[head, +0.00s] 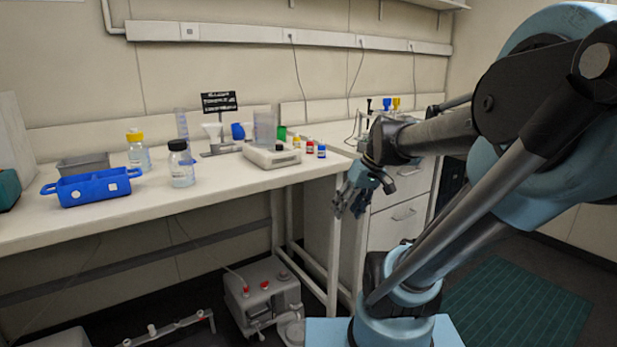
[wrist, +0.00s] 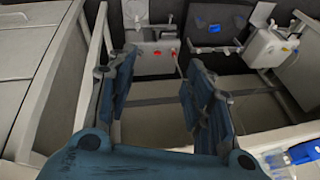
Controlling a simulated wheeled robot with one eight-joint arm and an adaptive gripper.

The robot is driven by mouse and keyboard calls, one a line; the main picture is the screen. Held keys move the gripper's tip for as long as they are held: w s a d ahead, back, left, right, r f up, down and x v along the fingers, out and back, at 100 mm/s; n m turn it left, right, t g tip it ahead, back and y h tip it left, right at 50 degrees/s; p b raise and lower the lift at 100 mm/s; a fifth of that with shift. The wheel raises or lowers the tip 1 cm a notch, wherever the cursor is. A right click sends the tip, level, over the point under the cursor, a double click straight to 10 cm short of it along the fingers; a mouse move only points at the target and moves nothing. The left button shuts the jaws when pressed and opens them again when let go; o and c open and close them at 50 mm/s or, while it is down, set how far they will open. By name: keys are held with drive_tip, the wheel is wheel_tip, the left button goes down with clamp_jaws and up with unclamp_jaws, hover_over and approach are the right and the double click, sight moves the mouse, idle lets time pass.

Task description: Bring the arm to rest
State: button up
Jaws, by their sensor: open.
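My arm reaches in from the right side of the head view, folded with its links bent. My gripper (head: 352,203) hangs at the right end of the bench, fingers pointing down, beside the bench leg. In the wrist view my gripper (wrist: 160,95) shows two blue fingers spread apart with nothing between them. Past the fingers lie the floor and the shelf-level equipment under the bench. No object is held.
The bench (head: 110,222) carries a blue rack (head: 92,187), bottles (head: 181,165), a white scale (head: 271,157) and small coloured vials. A grey pump unit (head: 263,295) stands below. Drawers (head: 400,215) stand close behind my gripper. A green floor mat (head: 515,305) lies clear at right.

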drive_tip(key=s+d+f+m+h, duration=0.3)
drive_tip(key=s+d+f+m, duration=0.1)
drive_tip(key=s+d+f, duration=0.3)
wheel_tip(320, 180, down, 2)
drive_tip(key=shift+s+d+f+h, duration=0.25)
drive_tip(key=shift+s+h, duration=0.15)
drive_tip(key=shift+s, duration=0.7)
drive_tip(key=shift+w+f, duration=0.15)
drive_tip(key=shift+w, duration=0.35)
drive_tip(key=shift+s, duration=0.1)
drive_tip(key=shift+c, duration=0.3)
